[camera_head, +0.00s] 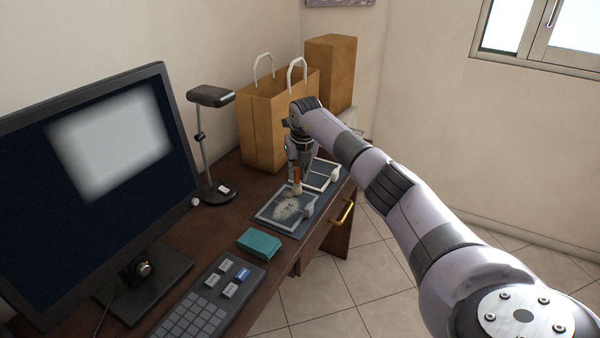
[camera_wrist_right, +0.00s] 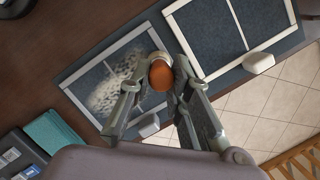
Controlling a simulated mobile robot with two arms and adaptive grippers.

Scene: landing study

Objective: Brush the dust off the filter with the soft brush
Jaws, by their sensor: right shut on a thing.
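My right gripper (camera_head: 298,174) is shut on the soft brush (camera_head: 297,189), which has an orange handle and pale bristles pointing down. In the right wrist view the orange handle end (camera_wrist_right: 161,75) shows between the fingers (camera_wrist_right: 155,88). The brush is over the near framed filter (camera_head: 272,212), by the edge of a pale grey dust patch (camera_wrist_right: 110,92). I cannot tell whether the bristles touch it. A second white-framed filter (camera_wrist_right: 203,28) lies beside it and looks clean. Both lie on a dark mat (camera_head: 292,230). My left gripper is out of view.
A teal cloth or pad (camera_head: 259,243) and a grey keypad (camera_head: 215,290) lie nearer on the desk. A monitor (camera_head: 100,170), a desk lamp (camera_head: 205,140), a paper bag (camera_head: 275,125) and a box (camera_head: 331,75) stand around. A drawer with a brass handle (camera_head: 342,212) is at the desk's front.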

